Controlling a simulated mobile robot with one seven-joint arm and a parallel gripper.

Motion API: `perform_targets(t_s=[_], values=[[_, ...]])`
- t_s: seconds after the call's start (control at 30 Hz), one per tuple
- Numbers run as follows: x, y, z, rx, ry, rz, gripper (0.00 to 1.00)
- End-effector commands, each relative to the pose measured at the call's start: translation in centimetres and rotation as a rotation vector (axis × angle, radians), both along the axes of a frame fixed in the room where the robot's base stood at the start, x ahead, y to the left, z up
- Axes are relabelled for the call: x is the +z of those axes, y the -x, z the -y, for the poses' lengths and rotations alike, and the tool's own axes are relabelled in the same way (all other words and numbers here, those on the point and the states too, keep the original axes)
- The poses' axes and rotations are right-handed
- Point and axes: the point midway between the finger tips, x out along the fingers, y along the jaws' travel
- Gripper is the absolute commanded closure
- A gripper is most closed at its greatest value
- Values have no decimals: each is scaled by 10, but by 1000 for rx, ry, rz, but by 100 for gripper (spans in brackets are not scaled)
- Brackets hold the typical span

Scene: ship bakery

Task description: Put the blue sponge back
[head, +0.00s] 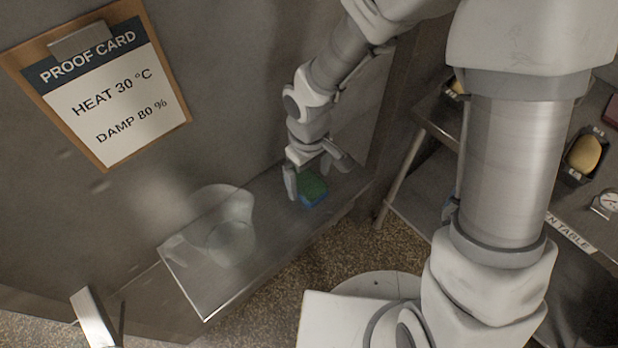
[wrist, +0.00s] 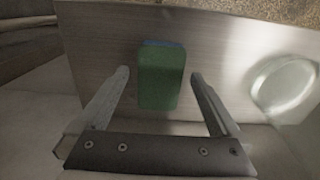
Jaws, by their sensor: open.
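The blue sponge (head: 313,198) has a green top face and lies on a narrow metal shelf (head: 208,297), toward its right end in the head view. My gripper (head: 319,181) is open just above the sponge. In the wrist view the sponge (wrist: 161,76) shows mostly green with a blue strip at its far edge. It lies between and beyond the two open fingertips of my gripper (wrist: 160,75).
A clear bowl or jug (head: 231,241) stands on the shelf left of the sponge. A proof card on a clipboard (head: 110,85) hangs on the wall behind. At right a table (head: 567,231) holds a dark tray with a yellow item (head: 584,154) and a dial (head: 607,203).

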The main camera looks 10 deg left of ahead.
Motion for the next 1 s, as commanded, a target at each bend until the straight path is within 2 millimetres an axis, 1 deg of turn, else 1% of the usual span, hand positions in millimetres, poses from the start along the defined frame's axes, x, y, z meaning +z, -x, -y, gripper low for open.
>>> perform_targets(t_s=[0.03, 0.2, 0.3, 0.43, 0.5, 0.6, 0.83, 0.93, 1.0], values=[[11, -1, 0, -1, -2, 5, 0], [48, -2, 0, -1, -3, 8, 0], [68, -2, 0, -2, -2, 7, 0], [90, -1, 0, -1, -2, 6, 0], [98, -1, 0, 0, 0, 4, 0], [105, 0, 0, 0, 1, 2, 0], [110, -1, 1, -5, 0, 4, 0], [119, -3, 11, -36, 3, 28, 0], [132, -5, 25, -82, 6, 59, 0]])
